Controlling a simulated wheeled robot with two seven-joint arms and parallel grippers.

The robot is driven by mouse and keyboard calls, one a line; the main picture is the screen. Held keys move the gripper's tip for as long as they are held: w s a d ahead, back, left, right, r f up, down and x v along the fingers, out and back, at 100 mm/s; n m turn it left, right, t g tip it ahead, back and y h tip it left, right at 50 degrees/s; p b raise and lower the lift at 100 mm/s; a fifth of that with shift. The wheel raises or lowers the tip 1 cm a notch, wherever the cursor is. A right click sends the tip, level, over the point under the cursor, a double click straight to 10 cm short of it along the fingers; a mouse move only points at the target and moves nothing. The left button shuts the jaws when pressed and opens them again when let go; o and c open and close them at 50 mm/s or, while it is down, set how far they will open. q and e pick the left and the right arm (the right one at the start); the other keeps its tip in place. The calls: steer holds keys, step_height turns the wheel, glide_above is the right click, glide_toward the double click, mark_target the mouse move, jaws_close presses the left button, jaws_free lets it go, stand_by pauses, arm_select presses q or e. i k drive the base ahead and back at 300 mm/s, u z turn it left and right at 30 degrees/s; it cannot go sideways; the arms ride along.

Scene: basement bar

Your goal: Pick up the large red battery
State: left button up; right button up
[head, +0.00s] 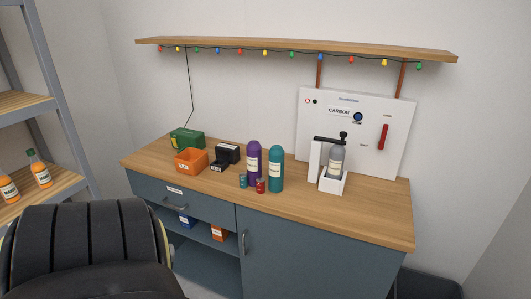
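A small red cylinder (260,186) stands upright on the wooden countertop (350,216), near its front edge. It looks like the red battery, but its label is too small to read. A small teal-blue cylinder (243,181) stands just left of it. A tall purple bottle (253,161) stands close behind it, and a tall teal bottle (275,168) stands to its right. Neither of my grippers is in view.
An orange bin (190,161), a green box (187,138) and black items (227,154) sit left. A white carbonator (333,181) with a grey bottle stands right. A shelf (290,48) hangs above. A large black ribbed shape (85,240) blocks the lower left.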

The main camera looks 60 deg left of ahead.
mark_target(260, 181)
steer(key=u, duration=0.85)
steer(key=i, duration=0.85)
steer(key=u, duration=0.95)
